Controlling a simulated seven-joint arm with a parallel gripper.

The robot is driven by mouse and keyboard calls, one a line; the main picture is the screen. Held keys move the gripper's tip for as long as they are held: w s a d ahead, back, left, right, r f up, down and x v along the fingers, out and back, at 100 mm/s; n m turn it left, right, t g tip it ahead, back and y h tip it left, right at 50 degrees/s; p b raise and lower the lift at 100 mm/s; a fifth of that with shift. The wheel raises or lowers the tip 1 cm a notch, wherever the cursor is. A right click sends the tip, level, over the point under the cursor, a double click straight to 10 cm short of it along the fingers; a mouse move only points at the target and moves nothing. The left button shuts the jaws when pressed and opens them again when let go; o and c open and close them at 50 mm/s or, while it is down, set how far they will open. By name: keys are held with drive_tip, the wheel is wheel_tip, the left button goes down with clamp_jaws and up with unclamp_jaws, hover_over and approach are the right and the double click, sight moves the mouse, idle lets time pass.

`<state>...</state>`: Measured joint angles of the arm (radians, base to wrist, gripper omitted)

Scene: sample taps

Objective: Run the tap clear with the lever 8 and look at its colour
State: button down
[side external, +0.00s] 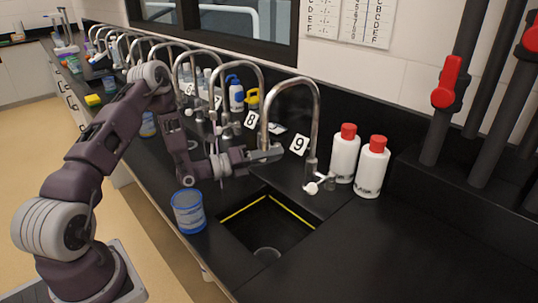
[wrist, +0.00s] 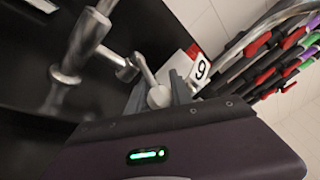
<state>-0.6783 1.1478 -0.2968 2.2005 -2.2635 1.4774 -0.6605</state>
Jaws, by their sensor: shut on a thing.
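My gripper (side external: 272,154) is at the foot of the tap (side external: 263,100) beside the label 8 (side external: 252,120). In the wrist view, my gripper's fingers (wrist: 160,96) are shut on a metal lever with a round end (wrist: 147,75), which I take to be lever 8. The label 9 (wrist: 202,70) is just beyond the fingers. Tap 9 (side external: 317,110) stands to the right, its own lever with a pale knob (side external: 312,187) free of my gripper. The outlet of tap 8 is hidden, and I cannot see any water or its colour.
A dark sink (side external: 239,210) with yellow edge lines opens in front of tap 9. A blue tub (side external: 188,212) stands at its left. Two white bottles with red caps (side external: 344,155) stand at the right by the wall. More taps line the bench at the left. The front right bench is clear.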

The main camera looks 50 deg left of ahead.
drive_tip(key=c, duration=1.4)
unclamp_jaws()
drive_tip(key=v, duration=0.7)
drive_tip(key=shift+d, duration=0.1)
